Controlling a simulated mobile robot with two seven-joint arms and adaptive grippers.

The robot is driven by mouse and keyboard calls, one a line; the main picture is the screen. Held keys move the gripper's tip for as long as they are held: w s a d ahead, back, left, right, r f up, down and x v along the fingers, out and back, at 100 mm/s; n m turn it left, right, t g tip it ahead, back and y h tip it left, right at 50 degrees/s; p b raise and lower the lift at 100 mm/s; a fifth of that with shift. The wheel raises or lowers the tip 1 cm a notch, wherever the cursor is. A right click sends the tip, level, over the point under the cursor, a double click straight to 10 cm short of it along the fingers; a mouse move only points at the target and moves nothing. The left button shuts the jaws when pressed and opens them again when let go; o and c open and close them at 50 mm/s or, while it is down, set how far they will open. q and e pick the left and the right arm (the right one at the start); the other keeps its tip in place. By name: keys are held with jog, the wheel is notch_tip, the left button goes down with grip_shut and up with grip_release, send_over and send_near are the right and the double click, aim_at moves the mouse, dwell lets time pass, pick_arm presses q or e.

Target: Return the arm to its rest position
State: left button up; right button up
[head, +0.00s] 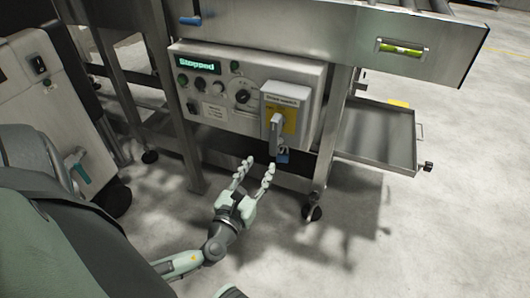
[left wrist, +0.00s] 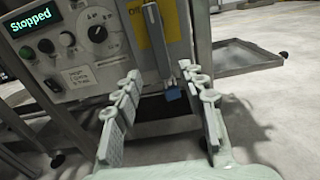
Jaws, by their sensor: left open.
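My left gripper (head: 256,172) is open and empty in the head view, in front of and below the control panel (head: 212,118). In the left wrist view its two fingers (left wrist: 165,95) stand wide apart with nothing held between them. The panel's display (head: 197,63) reads "Stopped". On the panel's right side is a grey drive switch box (head: 287,105) with a yellow label and a grey handle pointing down. A blue padlock (head: 282,157) hangs below the handle; it also shows in the left wrist view (left wrist: 173,94), beyond the fingers. My right gripper is not in view.
A metal frame with legs and casters (head: 311,213) supports the panel. A shallow metal tray (head: 375,137) juts out to the right. A white cabinet (head: 38,95) stands at the left. A level vial (head: 400,48) sits on the upper beam. The floor in front is clear.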

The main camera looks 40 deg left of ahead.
pick_arm(q)
jog(key=shift+s+d, duration=0.2)
jog(key=shift+s, duration=0.35)
jog(key=s+a+f+n+g+y, duration=0.1)
jog(key=s+a+f+n+g, duration=0.2)
jog(key=f+n+g, duration=0.5)
jog(key=s+a+f+n+g+y, duration=0.1)
jog(key=s+a+f+n+y, duration=0.2)
jog(key=n, duration=0.9)
jog(key=s+d+f+n+g+h, duration=0.2)
jog(key=s+d+f+n+h, duration=0.1)
jog(key=d+f+n, duration=0.1)
jog(key=s+d+f+n+g+h, duration=0.3)
jog(key=d+f+n+h, duration=0.1)
jog(key=d+n, duration=0.3)
jog(key=shift+s+d+f+h, duration=0.25)
jog(key=shift+d+h, duration=0.05)
jog(key=shift+d, duration=0.25)
